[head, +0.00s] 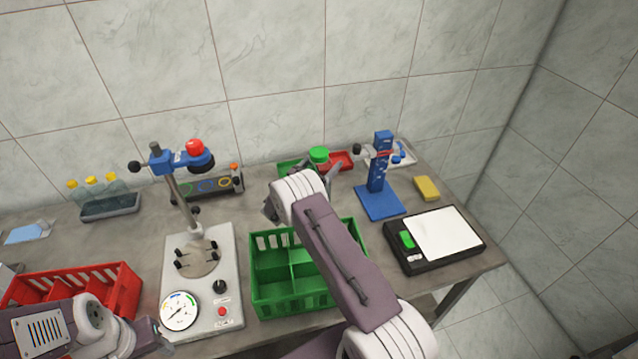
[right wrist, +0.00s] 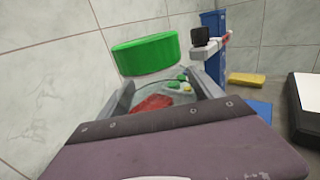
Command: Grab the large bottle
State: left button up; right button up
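The large bottle has a wide green cap (head: 319,155) and a clear body. It stands at the back of the table, mostly hidden by my right arm in the head view. In the right wrist view, its green cap (right wrist: 145,53) rises just beyond my right gripper (right wrist: 160,92). The fingers are spread wide, with the clear body between or just ahead of them; contact cannot be made out. In the head view, my right gripper (head: 298,196) is partly hidden by its own wrist. My left gripper (head: 152,338) is low at the left; its fingers are not clear.
A green crate (head: 282,312) stands below my right arm. A capping press (head: 226,262), red crate (head: 128,290) and tray of yellow-capped bottles (head: 110,210) are to the left. A blue stand (head: 380,203), yellow block (head: 427,188) and black scale (head: 446,256) are to the right.

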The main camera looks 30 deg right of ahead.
jog(key=shift+w+r, duration=0.1)
jog(key=c, duration=0.8)
jog(key=shift+r, duration=0.1)
